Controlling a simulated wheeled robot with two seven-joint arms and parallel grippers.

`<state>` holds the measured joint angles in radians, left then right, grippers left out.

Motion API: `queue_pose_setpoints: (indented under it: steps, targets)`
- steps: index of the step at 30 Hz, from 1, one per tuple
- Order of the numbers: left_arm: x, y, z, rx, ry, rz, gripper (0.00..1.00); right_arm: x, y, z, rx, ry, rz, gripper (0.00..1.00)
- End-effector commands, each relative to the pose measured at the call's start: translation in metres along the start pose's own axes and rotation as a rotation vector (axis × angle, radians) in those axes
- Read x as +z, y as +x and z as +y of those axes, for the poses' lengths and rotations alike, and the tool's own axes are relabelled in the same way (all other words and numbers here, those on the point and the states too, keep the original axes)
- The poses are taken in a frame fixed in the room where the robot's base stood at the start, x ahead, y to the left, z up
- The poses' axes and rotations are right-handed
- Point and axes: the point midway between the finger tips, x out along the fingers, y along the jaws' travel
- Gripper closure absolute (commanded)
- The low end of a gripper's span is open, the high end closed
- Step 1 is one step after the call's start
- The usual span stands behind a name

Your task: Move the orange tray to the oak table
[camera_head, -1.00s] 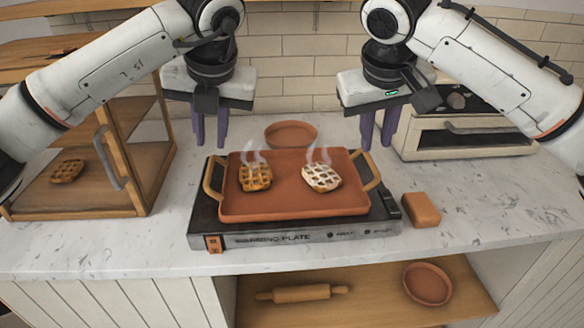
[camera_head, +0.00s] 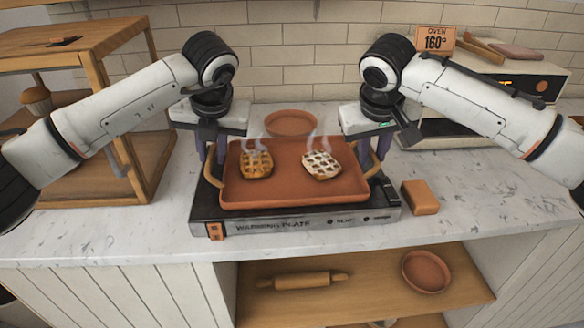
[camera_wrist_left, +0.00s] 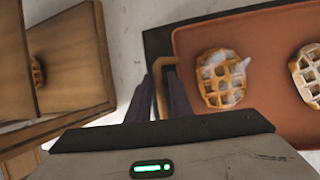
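The orange tray (camera_head: 300,196) lies on the warming plate (camera_head: 290,222), with two steaming waffles on it, a brown one (camera_head: 256,166) and a pale-topped one (camera_head: 321,165). It has a wooden handle at each short side. My left gripper (camera_head: 213,168) is down at the left handle. In the left wrist view its fingers (camera_wrist_left: 163,98) stand apart on either side of that handle (camera_wrist_left: 159,88). My right gripper (camera_head: 376,165) is at the right handle (camera_head: 379,190), its fingers apart and partly hidden. I cannot make out an oak table in these views.
An orange-brown block (camera_head: 420,197) lies right of the plate, and a round dish (camera_head: 291,123) behind the tray. A wooden cabinet (camera_head: 100,165) stands left, an oven (camera_head: 500,100) right. A rolling pin (camera_head: 302,281) and a bowl (camera_head: 427,271) are on the shelf below.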

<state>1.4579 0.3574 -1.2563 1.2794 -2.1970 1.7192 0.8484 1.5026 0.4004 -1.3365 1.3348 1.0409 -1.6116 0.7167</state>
Motion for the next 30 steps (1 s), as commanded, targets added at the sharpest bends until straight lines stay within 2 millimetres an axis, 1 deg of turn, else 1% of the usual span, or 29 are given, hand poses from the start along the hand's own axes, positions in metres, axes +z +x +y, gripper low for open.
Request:
queue_pose_setpoints:
  steps: [3, 11, 12, 15, 23, 30]
  targets:
    - [-0.0001, 0.0053, 0.0004, 0.001, 0.000, 0.001, 0.81, 0.0001, 0.0055, 0.0000, 0.000, 0.000, 0.000, 0.81]
    - [-0.0001, 0.0063, 0.0003, 0.001, 0.000, 0.001, 0.81, 0.0000, 0.0062, -0.0003, 0.000, 0.000, 0.000, 0.81]
    - [-0.0001, 0.0063, 0.0003, 0.001, 0.000, 0.001, 0.84, 0.0000, 0.0062, -0.0003, 0.000, 0.000, 0.000, 0.84]
    - [-0.0001, 0.0061, 0.0003, 0.001, 0.000, 0.000, 1.00, 0.0000, 0.0060, -0.0003, 0.000, 0.000, 0.000, 1.00]
    - [-0.0001, 0.0059, 0.0003, 0.001, 0.000, 0.000, 1.00, 0.0000, 0.0058, -0.0002, 0.000, 0.000, 0.000, 1.00]
    - [0.0025, 0.0007, 0.0015, 0.000, -0.001, -0.002, 1.00, -0.0026, 0.0005, 0.0010, 0.000, 0.001, 0.002, 1.00]
